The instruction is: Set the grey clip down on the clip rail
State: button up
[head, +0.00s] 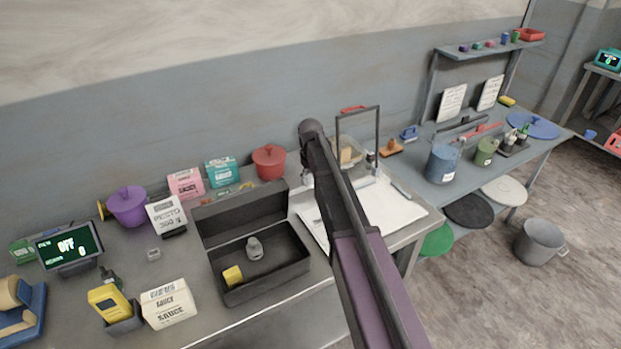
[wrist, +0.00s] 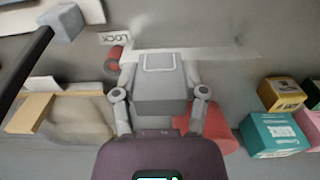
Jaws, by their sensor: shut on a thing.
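The grey clip (wrist: 160,92) is a blocky grey piece in the middle of the wrist view. My gripper (wrist: 158,85) is shut on it, with one finger on each side. A pale flat strip (wrist: 225,54), which looks like the clip rail, runs behind the clip in the wrist view, near a small label (wrist: 114,38) reading "LOCK". I cannot tell whether the clip touches the strip or is apart from it. In the head view my arm hides the clip and most of my gripper, and I cannot make out the rail there.
A red pot (head: 269,161) and a teal box (head: 222,172) stand along the wall, left of my arm. An open dark box (head: 283,291) holds a yellow block and a grey weight. A dark upright frame (head: 378,140) rises close right of my arm, by a white board (head: 395,213).

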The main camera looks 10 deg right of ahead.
jog(key=shift+f+b, duration=0.65)
jog(key=shift+f, duration=0.05)
jog(key=o, duration=1)
jog(key=shift+r, duration=0.2)
